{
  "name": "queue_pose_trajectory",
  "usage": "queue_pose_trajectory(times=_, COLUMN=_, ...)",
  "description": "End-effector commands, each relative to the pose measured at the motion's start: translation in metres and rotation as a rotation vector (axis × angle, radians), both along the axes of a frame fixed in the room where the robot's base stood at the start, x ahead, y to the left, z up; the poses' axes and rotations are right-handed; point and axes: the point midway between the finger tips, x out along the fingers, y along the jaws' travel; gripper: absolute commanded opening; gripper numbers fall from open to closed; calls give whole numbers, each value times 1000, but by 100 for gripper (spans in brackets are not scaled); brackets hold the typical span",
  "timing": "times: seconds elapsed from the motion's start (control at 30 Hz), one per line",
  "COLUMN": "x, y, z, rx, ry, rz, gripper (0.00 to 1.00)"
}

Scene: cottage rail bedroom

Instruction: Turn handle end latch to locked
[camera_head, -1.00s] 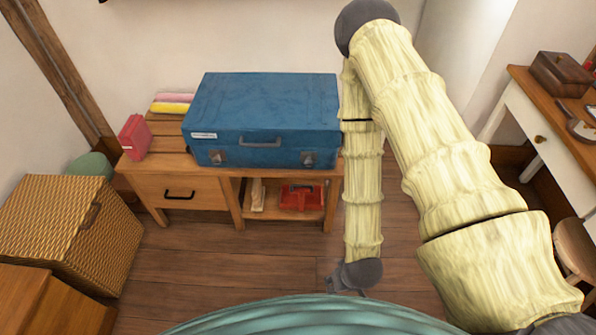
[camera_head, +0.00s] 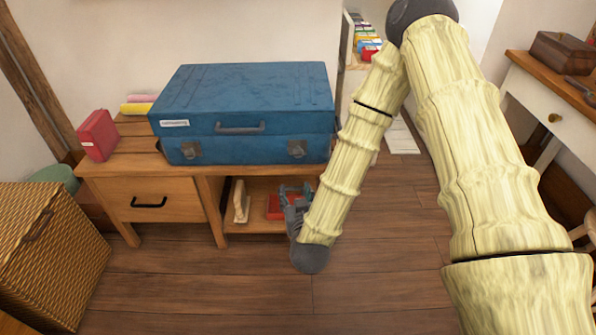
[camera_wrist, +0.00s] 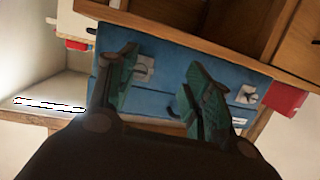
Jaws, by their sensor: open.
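A blue case (camera_head: 245,95) lies on a wooden bench, its lid down. Its front carries a grey handle (camera_head: 240,128) between a left latch (camera_head: 190,150) and a right latch (camera_head: 297,149). My gripper (camera_head: 293,190) is below the right latch, in front of the bench's open shelf. In the wrist view, the open, empty fingers (camera_wrist: 163,62) point at the case front. The right latch (camera_wrist: 143,69) shows between the fingertips, nearer the left one, with no contact visible. The left latch (camera_wrist: 247,95) lies beyond the right finger. I cannot tell either latch's setting.
The bench (camera_head: 130,165) has a drawer and an open shelf with a red object (camera_head: 280,207) partly behind my gripper. A red box (camera_head: 98,135) stands left of the case. A woven basket (camera_head: 45,255) is at far left. Floor in front is clear.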

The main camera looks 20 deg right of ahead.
Motion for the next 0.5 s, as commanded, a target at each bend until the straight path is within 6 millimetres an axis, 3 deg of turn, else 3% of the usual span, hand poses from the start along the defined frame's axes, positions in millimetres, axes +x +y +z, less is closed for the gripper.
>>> queue_pose_trajectory(times=0.03, x=7, y=-3, z=-6, rx=-7, ry=-44, rz=-22, gripper=50)
queue_pose_trajectory(times=0.2, x=22, y=-10, z=15, rx=-35, ry=-164, rz=-85, gripper=50)
queue_pose_trajectory(times=0.5, x=32, y=-17, z=30, rx=-52, ry=-231, rz=-126, gripper=50)
